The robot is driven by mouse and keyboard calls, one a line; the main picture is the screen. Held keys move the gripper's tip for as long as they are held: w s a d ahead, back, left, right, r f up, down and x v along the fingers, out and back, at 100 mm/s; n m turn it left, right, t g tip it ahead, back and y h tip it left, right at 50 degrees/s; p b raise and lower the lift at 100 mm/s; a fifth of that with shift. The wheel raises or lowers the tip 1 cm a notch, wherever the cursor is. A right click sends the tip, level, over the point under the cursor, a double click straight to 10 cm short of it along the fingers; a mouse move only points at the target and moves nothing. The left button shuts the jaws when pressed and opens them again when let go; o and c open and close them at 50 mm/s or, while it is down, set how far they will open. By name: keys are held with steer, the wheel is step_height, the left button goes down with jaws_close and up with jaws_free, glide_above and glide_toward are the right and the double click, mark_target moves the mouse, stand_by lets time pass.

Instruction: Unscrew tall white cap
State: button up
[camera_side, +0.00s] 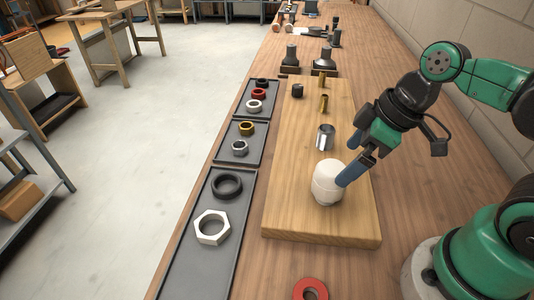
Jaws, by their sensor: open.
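The tall white cap (327,184) stands upright near the front of the wooden board (290,215). It is a rounded white cylinder. My gripper (350,174) comes down from the upper right with its blue fingers at the cap's right side. The fingers are open. I cannot tell whether they touch the cap or whether one finger is hidden behind it. Whatever is under the cap is hidden.
Behind the cap on the board stand a silver cylinder (325,137), brass pieces (323,104) and a black cap (297,90). Grey trays (207,255) on the left hold several rings and nuts, including a white hex nut (212,227). A red ring (310,289) lies in front.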

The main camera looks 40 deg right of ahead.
mark_target(334, 164)
steer(key=shift+x, duration=2.75)
steer(key=shift+a, duration=0.1)
steer(key=c, duration=1.2)
steer(key=n+g+y, duration=0.1)
steer(key=n, duration=0.3)
steer(key=shift+n, duration=0.3)
steer(key=n+g, duration=0.1)
steer(key=n, duration=0.1)
steer(key=n+g+y, duration=0.1)
steer(key=n, duration=0.2)
steer(key=shift+w+r, duration=0.15)
steer(key=n+g, duration=0.1)
steer(key=n, duration=0.3)
steer(key=shift+g, duration=0.4)
steer(key=n, duration=0.2)
steer(key=n+g, duration=0.1)
steer(key=n, duration=0.1)
steer(key=shift+w+r+n, duration=0.1)
steer(key=shift+r+n, duration=0.05)
steer(key=shift+n, duration=0.15)
steer(key=o, duration=1.2)
